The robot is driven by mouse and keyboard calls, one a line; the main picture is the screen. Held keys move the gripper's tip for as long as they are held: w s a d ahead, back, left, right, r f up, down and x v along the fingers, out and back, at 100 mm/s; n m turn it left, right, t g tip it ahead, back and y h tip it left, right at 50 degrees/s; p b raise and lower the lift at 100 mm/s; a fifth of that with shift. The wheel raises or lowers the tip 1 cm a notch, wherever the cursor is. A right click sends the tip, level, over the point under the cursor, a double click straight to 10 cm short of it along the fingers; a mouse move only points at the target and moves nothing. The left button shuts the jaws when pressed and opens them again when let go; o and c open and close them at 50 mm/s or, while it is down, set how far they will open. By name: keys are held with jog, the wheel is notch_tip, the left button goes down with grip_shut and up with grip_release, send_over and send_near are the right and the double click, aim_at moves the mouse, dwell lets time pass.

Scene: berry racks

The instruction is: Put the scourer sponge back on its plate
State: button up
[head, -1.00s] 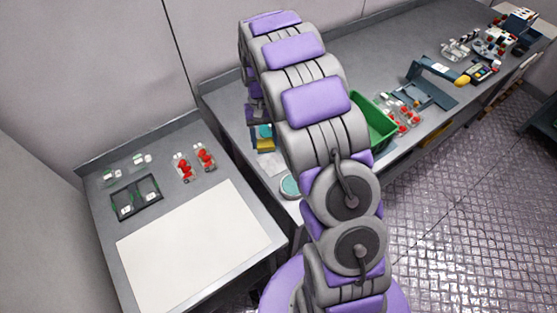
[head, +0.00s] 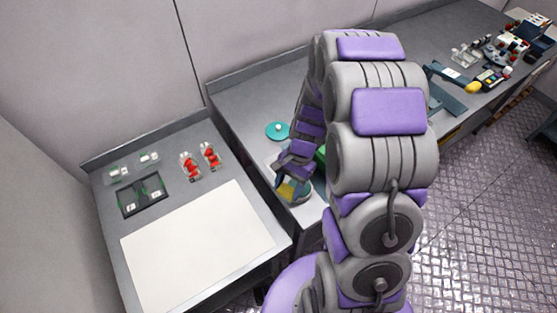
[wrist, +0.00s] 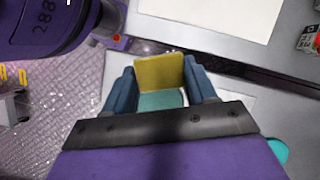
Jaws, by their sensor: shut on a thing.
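The yellow scourer sponge (head: 287,191) is held between the fingers of my gripper (head: 293,182), low over the front edge of the grey counter in the head view. In the wrist view the sponge (wrist: 160,72) sits between the two blue fingers of my gripper (wrist: 161,88). A teal area shows just below its yellow face; I cannot tell whether it is the scouring side or a dish beneath. A round teal dish or lid (head: 278,130) with a small pale knob lies farther back; its edge also shows in the wrist view (wrist: 279,150). The small round dish at the counter front is mostly hidden by my gripper.
A lower table on the left carries a white board (head: 200,245), a dark tray (head: 141,196) and red-fruit packs (head: 190,167). A green crate (head: 320,155) is mostly behind my arm. Scales and tools (head: 495,75) stand at the far right. Counter around the teal disc is clear.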

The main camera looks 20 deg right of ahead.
jog(key=w, duration=0.4)
jog(key=w+f+b, duration=0.1)
jog(key=w, duration=0.4)
jog(key=w+d, duration=0.1)
jog(key=w, duration=0.4)
jog(key=shift+f+b, duration=0.25)
jog(key=shift+b, duration=0.1)
notch_tip(320, 180, down, 4)
jog(key=shift+r+b, duration=0.25)
jog(key=shift+b, duration=0.25)
jog(key=shift+r, duration=0.1)
jog(key=o, duration=1)
